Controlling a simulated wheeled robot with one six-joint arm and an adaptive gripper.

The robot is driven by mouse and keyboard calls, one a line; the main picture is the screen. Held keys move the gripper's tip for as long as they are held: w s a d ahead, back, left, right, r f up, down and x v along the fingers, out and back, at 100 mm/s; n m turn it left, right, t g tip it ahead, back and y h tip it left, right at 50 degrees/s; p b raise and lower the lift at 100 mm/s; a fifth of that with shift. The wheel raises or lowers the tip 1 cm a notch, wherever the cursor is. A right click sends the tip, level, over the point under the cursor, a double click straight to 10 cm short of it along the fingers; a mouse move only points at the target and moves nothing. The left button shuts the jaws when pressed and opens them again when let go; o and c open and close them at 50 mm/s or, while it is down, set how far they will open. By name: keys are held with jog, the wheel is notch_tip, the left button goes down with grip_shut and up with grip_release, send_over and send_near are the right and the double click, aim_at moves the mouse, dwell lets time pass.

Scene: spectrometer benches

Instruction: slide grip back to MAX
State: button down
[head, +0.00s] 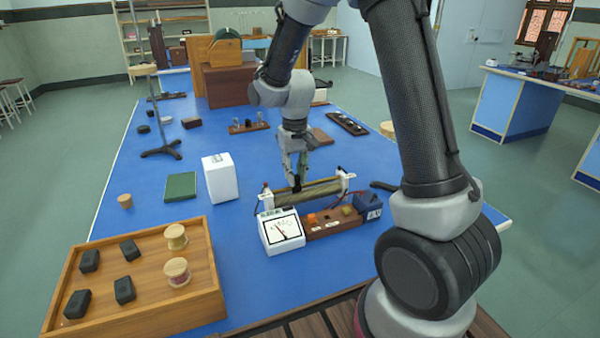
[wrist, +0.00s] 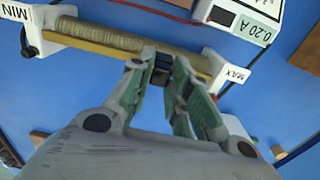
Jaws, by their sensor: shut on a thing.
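The rheostat (head: 322,190) lies on the blue bench behind the meter, its coil running left to right between white end blocks. In the wrist view the coil (wrist: 100,38) has the MIN label (wrist: 23,38) on the left block and the MAX label (wrist: 236,74) on the right block. The dark slider grip (wrist: 161,67) sits between the middle of the coil and the MAX end, with a gap to the MAX block. My gripper (head: 297,184) points down at the rheostat. Its fingers are shut on the slider grip, partly hiding it.
The white dial meter (head: 282,231) and a brown terminal board (head: 335,222) stand just in front of the rheostat. A white box (head: 220,178) and a green block (head: 180,187) are to its left. A wooden tray (head: 150,313) is at the front left.

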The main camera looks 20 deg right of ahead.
jog(key=a, duration=0.5)
jog(key=shift+a, duration=0.4)
jog(key=c, duration=1.3)
grip_release()
jog(key=shift+a, duration=0.15)
notch_tip(320, 180, up, 12)
